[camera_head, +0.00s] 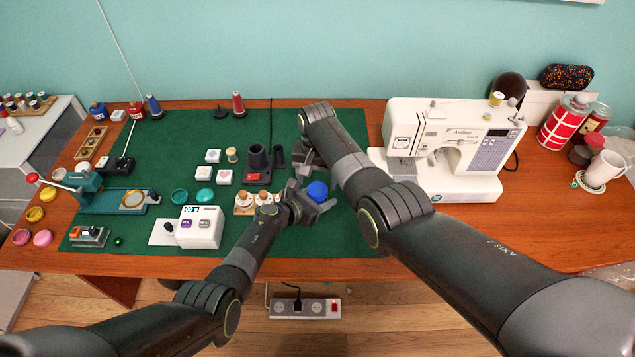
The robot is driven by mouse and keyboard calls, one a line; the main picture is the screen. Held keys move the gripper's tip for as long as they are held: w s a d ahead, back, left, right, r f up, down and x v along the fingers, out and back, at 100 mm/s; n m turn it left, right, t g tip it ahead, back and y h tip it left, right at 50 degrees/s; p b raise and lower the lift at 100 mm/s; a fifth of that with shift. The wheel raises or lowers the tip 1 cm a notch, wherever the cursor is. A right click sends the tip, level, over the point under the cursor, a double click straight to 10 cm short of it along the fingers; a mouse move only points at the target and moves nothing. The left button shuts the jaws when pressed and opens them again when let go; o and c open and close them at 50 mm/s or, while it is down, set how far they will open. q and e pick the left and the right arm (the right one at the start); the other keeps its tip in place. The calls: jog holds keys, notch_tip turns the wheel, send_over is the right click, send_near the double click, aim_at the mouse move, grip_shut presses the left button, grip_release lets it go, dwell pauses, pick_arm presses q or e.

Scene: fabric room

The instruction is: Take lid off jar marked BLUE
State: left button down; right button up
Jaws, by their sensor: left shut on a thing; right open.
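A round blue-topped thing (317,190), which looks like a jar or its lid, is between the fingers of my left gripper (312,204) near the front middle of the green mat. The gripper is shut on it. Most of it below the top is hidden, and I cannot read any marking on it. My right gripper (299,172) is open just behind and left of it, partly hidden by its own arm; I see nothing in it. Another blue jar-like container (97,110) stands at the table's back left beside a red one (136,111).
A wooden rack with white-topped bobbins (243,204) stands left of my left gripper. Dark cylinders (257,158) are behind. A white scale-like device (199,227) and green press (110,200) stand further left. The sewing machine (455,140) blocks the right side.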

pick_arm(q)
jog(key=c, duration=0.5)
grip_release()
